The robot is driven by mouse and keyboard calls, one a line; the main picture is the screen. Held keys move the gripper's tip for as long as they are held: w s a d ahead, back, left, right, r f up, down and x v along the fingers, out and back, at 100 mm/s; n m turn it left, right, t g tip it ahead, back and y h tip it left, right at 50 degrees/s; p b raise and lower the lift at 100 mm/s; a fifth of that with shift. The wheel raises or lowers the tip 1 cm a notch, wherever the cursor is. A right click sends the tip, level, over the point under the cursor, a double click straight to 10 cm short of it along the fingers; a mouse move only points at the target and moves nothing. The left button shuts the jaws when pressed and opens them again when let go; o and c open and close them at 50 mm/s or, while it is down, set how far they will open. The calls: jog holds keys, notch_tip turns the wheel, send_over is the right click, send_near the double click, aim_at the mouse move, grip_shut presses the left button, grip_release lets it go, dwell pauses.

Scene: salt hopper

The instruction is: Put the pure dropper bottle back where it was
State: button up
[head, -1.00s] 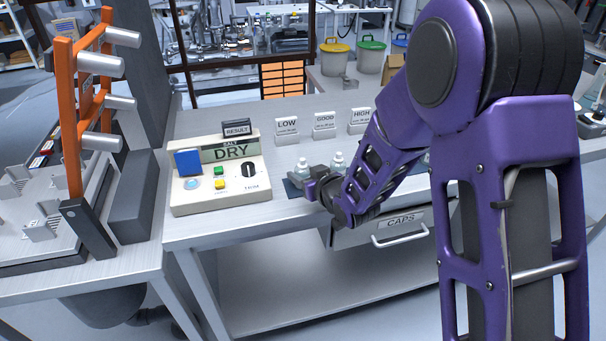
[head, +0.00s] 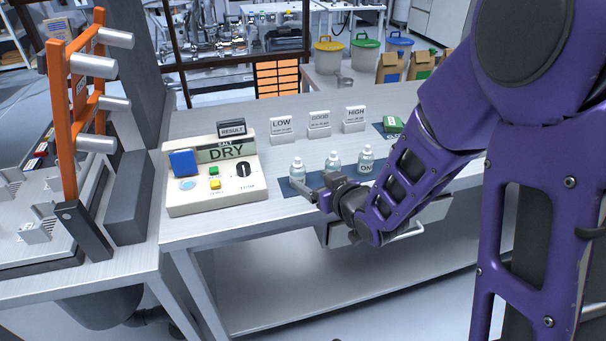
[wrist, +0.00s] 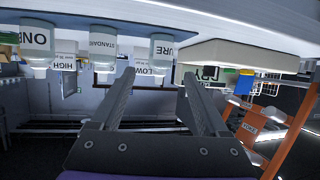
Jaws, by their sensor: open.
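The pure dropper bottle (head: 297,170), clear with a white cap, stands upright at the left end of a dark blue mat (head: 288,188). In the upside-down wrist view the bottle (wrist: 164,50) shows its "URE" lettering, ahead of and between the fingertips. A standard bottle (head: 333,161) and a bottle marked "ON" (head: 366,161) stand to its right in a row. My gripper (head: 308,190) is open and empty, just in front of the pure bottle. In the wrist view the two fingers (wrist: 158,78) are spread, with nothing between them.
A beige meter (head: 212,180) reading DRY stands left of the mat. Signs LOW (head: 282,130), GOOD (head: 319,123) and HIGH (head: 354,119) stand behind the bottles. A drawer (head: 340,234) lies below the counter's front edge.

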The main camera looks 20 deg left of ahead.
jog(key=shift+v, duration=2)
jog(key=shift+w, duration=0.1)
